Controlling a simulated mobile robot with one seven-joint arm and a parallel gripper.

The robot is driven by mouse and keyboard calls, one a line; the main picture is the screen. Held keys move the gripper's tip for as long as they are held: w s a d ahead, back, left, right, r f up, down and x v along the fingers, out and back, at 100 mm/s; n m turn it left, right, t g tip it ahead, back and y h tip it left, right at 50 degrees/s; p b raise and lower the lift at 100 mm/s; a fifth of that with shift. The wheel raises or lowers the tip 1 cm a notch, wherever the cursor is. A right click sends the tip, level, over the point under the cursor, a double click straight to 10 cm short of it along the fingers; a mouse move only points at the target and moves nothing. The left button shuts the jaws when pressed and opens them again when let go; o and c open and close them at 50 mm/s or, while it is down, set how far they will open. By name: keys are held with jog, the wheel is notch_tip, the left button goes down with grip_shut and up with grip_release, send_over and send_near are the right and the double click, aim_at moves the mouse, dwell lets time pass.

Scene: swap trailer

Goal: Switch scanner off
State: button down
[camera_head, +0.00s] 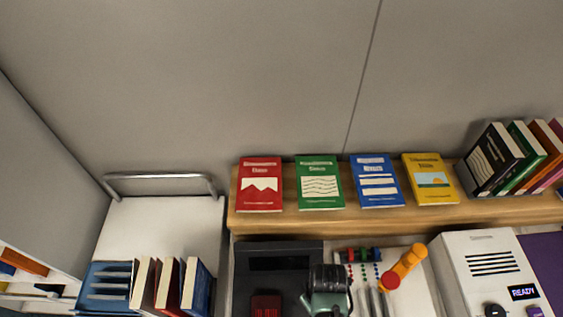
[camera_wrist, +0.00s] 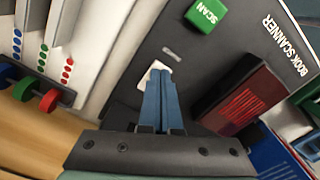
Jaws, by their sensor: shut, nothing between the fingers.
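The book scanner (camera_head: 243,262) is a dark grey box at the bottom middle of the head view. In the wrist view its top (camera_wrist: 215,60) shows the words BOOK SCANNER, a green SCAN button (camera_wrist: 206,14) and a red window (camera_wrist: 245,102). A small white plate (camera_wrist: 151,72) on the scanner lies behind my fingertips and is partly hidden. No switch position can be read. My gripper (camera_wrist: 160,72) is shut and empty, its blue fingers pointing at the plate; I cannot tell whether they touch it. In the head view my wrist (camera_head: 328,290) covers the scanner's right side.
A panel with red, green and blue beads (camera_head: 362,256) lies right of the scanner, near an orange piece with a red end (camera_head: 408,262). A white machine reading READY (camera_head: 470,262) stands further right. Books line a wooden shelf (camera_head: 290,220) behind. A cart (camera_head: 160,225) with books stands left.

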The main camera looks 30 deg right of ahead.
notch_tip(320, 180, up, 7)
jog(key=p, duration=0.6)
jog(key=shift+f+p, duration=0.1)
jog(key=shift+p, duration=0.3)
jog(key=shift+w, duration=0.1)
